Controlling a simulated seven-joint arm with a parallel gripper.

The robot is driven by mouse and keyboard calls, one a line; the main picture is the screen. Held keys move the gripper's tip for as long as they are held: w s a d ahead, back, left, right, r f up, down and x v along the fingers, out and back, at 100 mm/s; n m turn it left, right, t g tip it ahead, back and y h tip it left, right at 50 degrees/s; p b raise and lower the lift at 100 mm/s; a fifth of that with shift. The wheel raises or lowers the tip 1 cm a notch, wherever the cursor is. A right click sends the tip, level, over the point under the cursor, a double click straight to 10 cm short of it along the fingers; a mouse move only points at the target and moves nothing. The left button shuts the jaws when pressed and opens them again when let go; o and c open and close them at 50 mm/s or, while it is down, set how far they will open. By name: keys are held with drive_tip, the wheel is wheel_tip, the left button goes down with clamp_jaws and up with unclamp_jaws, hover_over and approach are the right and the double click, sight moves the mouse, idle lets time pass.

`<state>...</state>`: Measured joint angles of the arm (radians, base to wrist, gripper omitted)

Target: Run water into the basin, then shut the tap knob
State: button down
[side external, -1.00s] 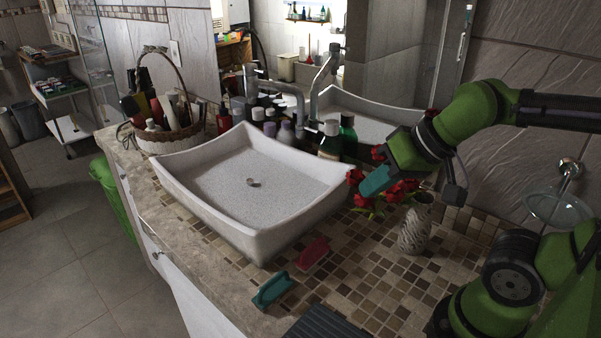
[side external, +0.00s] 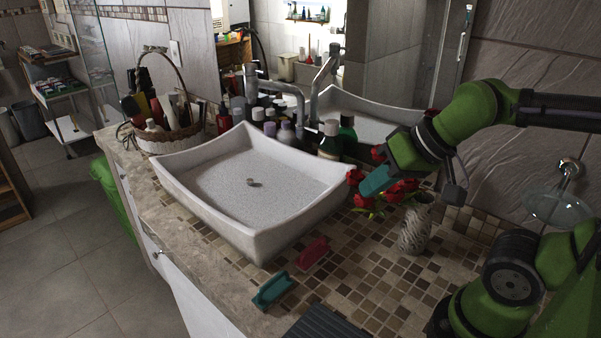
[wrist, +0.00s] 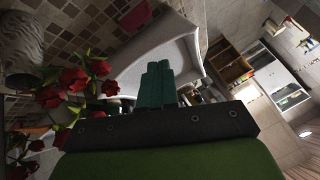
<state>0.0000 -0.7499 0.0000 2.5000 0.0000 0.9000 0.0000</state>
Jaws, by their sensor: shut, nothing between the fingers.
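The white basin (side external: 265,238) stands on the tiled counter, with a small drain in its floor; part of it also shows in the wrist view (wrist: 140,57). The grey tap (side external: 285,86) rises behind the basin, with its knob (side external: 255,68) at the top left of it. No water stream is visible. My gripper (side external: 374,184) has teal fingers, shut and empty, above the counter to the right of the basin, in front of the red roses and well apart from the tap. In the wrist view the closed fingers (wrist: 155,84) point towards the basin. The tap is not clear there.
Red roses (side external: 357,178) in a patterned vase (side external: 414,232) stand close by my gripper. Bottles (side external: 330,138) crowd behind the basin, and a wicker basket (side external: 168,141) stands at its left. A red holder (side external: 313,252) and a teal one (side external: 272,290) lie in front. A mirror is behind.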

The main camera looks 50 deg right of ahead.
drive_tip(key=c, duration=1.7)
unclamp_jaws()
drive_tip(key=o, duration=0.5)
drive_tip(key=shift+w+d+f+g, duration=0.2)
drive_tip(key=shift+w+d+f, duration=0.05)
drive_tip(key=shift+f, duration=0.2)
drive_tip(key=shift+w+d+f+g, duration=0.2)
drive_tip(key=shift+w+d+f, duration=0.05)
drive_tip(key=shift+f, duration=0.15)
drive_tip(key=w+d, duration=0.2)
drive_tip(key=n+t+h, duration=0.2)
drive_tip(key=n+t, duration=0.4)
drive_tip(key=t, duration=0.6)
approach(264, 72)
drive_tip(key=w, duration=1)
drive_tip(key=shift+w+d, duration=0.25)
